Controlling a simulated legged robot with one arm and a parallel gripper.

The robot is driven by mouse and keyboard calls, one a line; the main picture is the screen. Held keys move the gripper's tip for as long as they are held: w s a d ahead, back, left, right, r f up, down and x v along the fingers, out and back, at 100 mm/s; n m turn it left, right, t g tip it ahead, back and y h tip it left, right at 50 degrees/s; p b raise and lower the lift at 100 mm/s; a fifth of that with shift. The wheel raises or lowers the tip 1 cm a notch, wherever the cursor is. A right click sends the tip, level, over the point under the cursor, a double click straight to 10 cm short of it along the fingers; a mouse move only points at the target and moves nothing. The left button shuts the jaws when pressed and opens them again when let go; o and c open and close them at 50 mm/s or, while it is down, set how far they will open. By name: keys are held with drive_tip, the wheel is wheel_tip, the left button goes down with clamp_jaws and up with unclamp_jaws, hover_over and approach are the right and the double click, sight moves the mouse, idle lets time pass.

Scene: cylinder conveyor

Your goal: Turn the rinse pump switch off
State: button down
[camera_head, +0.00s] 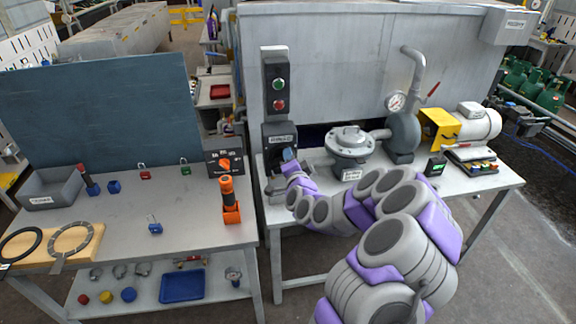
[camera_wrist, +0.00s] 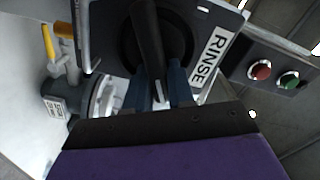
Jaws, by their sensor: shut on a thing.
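The rinse pump switch is a dark box (camera_head: 270,133) with a white RINSE label, mounted below a green and red button panel in the head view. In the wrist view its black rotary handle (camera_wrist: 150,40) sits on a round black base, beside the RINSE label (camera_wrist: 212,57). My gripper (camera_wrist: 156,90) is shut on the end of the handle, with a blue finger on each side. In the head view my gripper (camera_head: 289,158) is at the lower front of the box and hides the handle. The handle's angle relative to any off mark cannot be told.
The button panel (camera_head: 277,82) stands directly above the switch box. A grey pump (camera_head: 349,150) with pipe and gauge (camera_head: 396,102) is to the right. Another switch box with an orange knob (camera_head: 225,163) and an orange tool (camera_head: 230,200) are on the left bench.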

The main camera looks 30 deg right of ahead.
drive_tip(key=m+b, duration=0.1)
drive_tip(key=b, duration=0.1)
drive_tip(key=f+m+b, duration=0.1)
drive_tip(key=m+b, duration=0.3)
drive_tip(key=shift+s+d+f, duration=0.1)
drive_tip(key=shift+d+f, duration=0.05)
drive_tip(key=shift+f, duration=0.25)
drive_tip(key=shift+m, duration=0.3)
drive_tip(key=c, duration=1.1)
unclamp_jaws()
drive_tip(key=shift+d, duration=0.15)
drive_tip(key=shift+o, duration=0.2)
drive_tip(key=shift+r, duration=0.1)
